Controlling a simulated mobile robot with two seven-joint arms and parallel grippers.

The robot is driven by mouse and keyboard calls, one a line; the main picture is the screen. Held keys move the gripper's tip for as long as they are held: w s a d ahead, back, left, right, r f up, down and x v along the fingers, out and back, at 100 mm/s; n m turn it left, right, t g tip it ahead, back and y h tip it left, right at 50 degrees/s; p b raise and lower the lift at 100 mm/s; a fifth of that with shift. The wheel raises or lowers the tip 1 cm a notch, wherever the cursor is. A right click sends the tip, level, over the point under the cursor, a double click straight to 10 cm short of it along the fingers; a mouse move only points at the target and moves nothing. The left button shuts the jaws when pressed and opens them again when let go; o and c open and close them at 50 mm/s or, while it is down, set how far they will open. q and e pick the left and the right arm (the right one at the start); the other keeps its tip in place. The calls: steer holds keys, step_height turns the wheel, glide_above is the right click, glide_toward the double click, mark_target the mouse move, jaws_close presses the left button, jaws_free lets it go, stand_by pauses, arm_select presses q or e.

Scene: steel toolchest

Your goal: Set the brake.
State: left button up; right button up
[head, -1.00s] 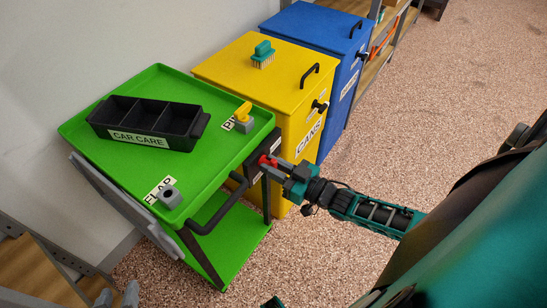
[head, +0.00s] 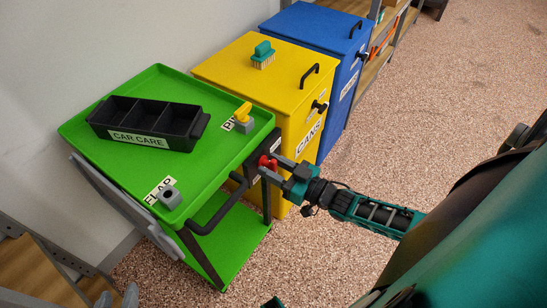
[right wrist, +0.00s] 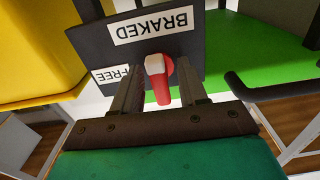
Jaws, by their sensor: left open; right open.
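The brake lever (head: 268,163) is red and sits on a dark plate at the right end of the green cart (head: 152,82). In the right wrist view the lever (right wrist: 162,88) shows a pale block at its pivot and a red handle pointing down the picture. The plate has an upside-down BRAKED label (right wrist: 152,27) above the lever and a FREE label (right wrist: 111,75) to its left. My right gripper (head: 271,167) is open, with one finger on each side of the lever and gaps visible.
The cart's black push handle (head: 217,212) is close to my right gripper. A black CAR CARE tray (head: 150,120) lies on the cart top. A yellow CANS bin (head: 250,85) and a blue bin (head: 315,40) stand behind. The speckled floor at right is free.

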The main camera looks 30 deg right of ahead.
arm_select(q)
steer(key=shift+a+r+p, duration=0.25)
steer(key=shift+p, duration=0.35)
arm_select(e)
steer(key=v, duration=1.2)
steer(key=shift+s+d, duration=0.25)
steer(key=shift+s, duration=0.1)
arm_select(q)
steer(key=shift+r, duration=0.1)
steer(key=shift+y, duration=0.4)
steer(key=shift+s+a+r+p, duration=0.2)
steer(key=shift+a+r+p, duration=0.3)
steer(key=shift+p, duration=0.55)
steer(key=shift+s+a+r+p, duration=0.15)
steer(key=shift+r+p, duration=0.5)
steer(key=shift+p, duration=0.4)
steer(key=shift+s+a+r+p, duration=0.2)
steer(key=shift+a+r+p, duration=0.3)
steer(key=shift+p, duration=0.55)
arm_select(e)
steer(key=a+r+m+g+h, duration=0.1)
steer(key=a+r+g+h, duration=0.1)
steer(key=a, duration=0.4)
steer(key=a+r+g+h, duration=0.2)
steer(key=a+r+g, duration=0.1)
steer(key=a, duration=0.4)
steer(key=shift+w+a+r+m+g+h, duration=0.2)
steer(key=shift+r+m+g+h, duration=0.1)
steer(key=shift+r+m, duration=0.1)
